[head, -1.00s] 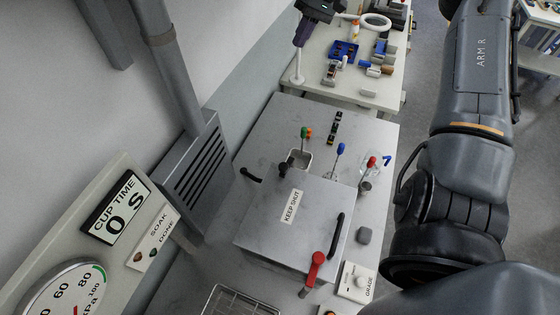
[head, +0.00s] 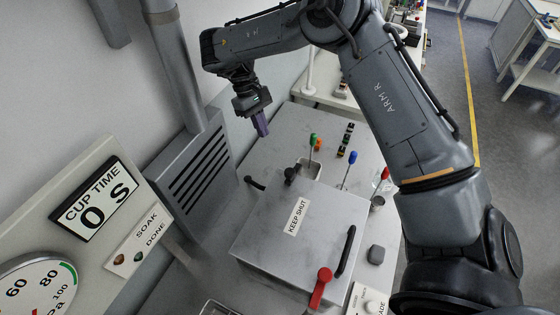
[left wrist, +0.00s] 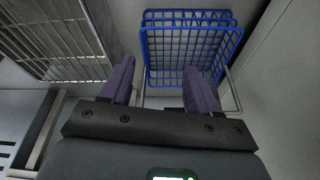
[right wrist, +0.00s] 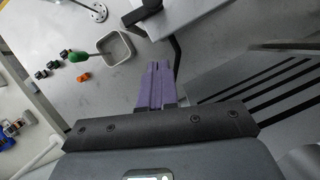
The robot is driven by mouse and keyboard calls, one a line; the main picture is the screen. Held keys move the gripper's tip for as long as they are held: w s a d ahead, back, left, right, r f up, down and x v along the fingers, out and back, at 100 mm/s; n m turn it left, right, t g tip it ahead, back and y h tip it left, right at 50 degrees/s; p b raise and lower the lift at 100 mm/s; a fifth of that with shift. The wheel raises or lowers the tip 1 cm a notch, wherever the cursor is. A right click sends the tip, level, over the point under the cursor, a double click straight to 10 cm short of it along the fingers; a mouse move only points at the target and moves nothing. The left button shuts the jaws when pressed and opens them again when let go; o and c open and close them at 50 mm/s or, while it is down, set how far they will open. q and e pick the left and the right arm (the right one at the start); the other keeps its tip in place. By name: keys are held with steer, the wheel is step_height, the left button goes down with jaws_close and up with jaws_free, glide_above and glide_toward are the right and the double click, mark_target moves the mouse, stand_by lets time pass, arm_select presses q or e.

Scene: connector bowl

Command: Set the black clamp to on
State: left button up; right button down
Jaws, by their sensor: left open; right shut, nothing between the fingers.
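The black clamp (head: 291,175) sits at the far edge of the grey lid labelled KEEP SHUT (head: 270,215); a small dark part of it shows at the top of the right wrist view (right wrist: 147,10). A red clamp (head: 320,285) is at the lid's near edge. My right gripper (head: 262,132) is shut and empty, pointing down beyond the lid's far left corner, apart from the black clamp. Its purple fingers also show in the right wrist view (right wrist: 157,72). My left gripper (left wrist: 158,80) is open and empty, in its own wrist view only.
A small metal bowl (right wrist: 115,48) with a green-handled tool stands beyond the lid. A black bar (head: 255,183) is at the lid's left edge and a black handle (head: 346,250) at its right. A blue wire basket (left wrist: 188,50) lies beyond my left fingers.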

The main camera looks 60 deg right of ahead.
mark_target(294, 170)
steer(key=b+x, duration=0.1)
steer(key=x, duration=0.2)
steer(key=s+b+x, duration=0.1)
steer(key=b+x, duration=0.1)
steer(key=x, duration=0.1)
steer(key=s+b+x, duration=0.1)
steer(key=x, duration=0.2)
steer(key=shift+a+r+b, duration=0.25)
steer(key=shift+a+b, duration=0.05)
steer(key=shift+b, duration=0.05)
steer(key=shift+s, duration=0.35)
arm_select(q)
steer(key=shift+d+f+p, duration=0.15)
steer(key=shift+f+p, duration=0.15)
steer(key=shift+f, duration=2.05)
arm_select(e)
steer(key=shift+s+a, duration=0.25)
steer(key=shift+s, duration=0.25)
steer(key=shift+f, duration=0.1)
